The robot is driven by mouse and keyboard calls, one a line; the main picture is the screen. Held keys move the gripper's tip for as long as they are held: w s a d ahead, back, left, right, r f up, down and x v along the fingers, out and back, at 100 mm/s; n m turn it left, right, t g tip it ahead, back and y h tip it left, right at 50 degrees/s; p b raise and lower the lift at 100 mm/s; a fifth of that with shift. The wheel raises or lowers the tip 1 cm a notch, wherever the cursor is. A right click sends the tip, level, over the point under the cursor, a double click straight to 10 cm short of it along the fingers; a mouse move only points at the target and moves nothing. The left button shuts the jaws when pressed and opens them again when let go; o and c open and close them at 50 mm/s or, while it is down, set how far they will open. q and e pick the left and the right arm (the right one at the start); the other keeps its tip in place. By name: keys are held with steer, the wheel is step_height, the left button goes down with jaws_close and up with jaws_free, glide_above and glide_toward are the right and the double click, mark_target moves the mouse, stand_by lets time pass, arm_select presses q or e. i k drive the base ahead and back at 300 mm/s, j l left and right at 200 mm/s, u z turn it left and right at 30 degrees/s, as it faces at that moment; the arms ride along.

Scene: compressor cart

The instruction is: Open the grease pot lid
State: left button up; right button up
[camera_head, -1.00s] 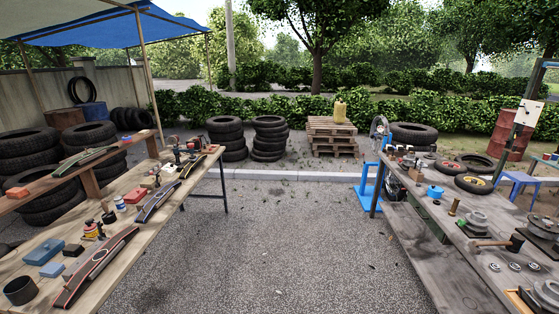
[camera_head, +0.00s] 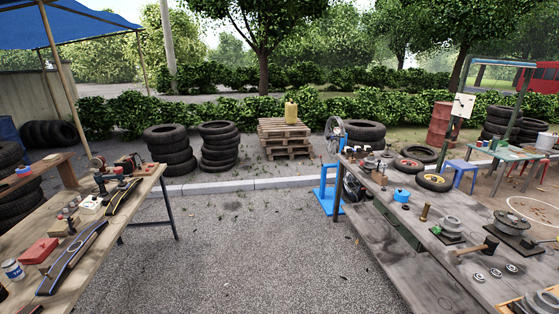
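A small round blue pot (camera_head: 401,195) sits on the grey right-hand workbench (camera_head: 385,228), towards its inner left side. It may be the grease pot. It is too small to tell how its lid sits. Neither of my grippers is in view.
The right bench also holds a hammer (camera_head: 472,250), a brass cylinder (camera_head: 424,213), wheels and metal discs. A wooden bench (camera_head: 110,238) with tools stands at left. Gravel between the benches is clear. Tyre stacks, a pallet stack (camera_head: 285,138) and a blue stand (camera_head: 327,190) are beyond.

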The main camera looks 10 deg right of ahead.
mark_target(400, 192)
steer(key=i+z, duration=0.3)
steer(key=i+j+z, duration=0.2)
steer(key=i+z, duration=0.15)
steer(key=i, duration=0.15)
steer(key=i+j+z, duration=0.25)
steer(key=z, duration=0.2)
steer(key=i+j+z, duration=0.65)
steer(key=j+z, duration=0.2)
steer(key=i+j+z, duration=0.15)
steer(key=j+z, duration=0.65)
steer(key=j, duration=0.6)
steer(key=j+z, duration=0.3)
steer(key=j, duration=0.6)
steer(key=k, duration=0.05)
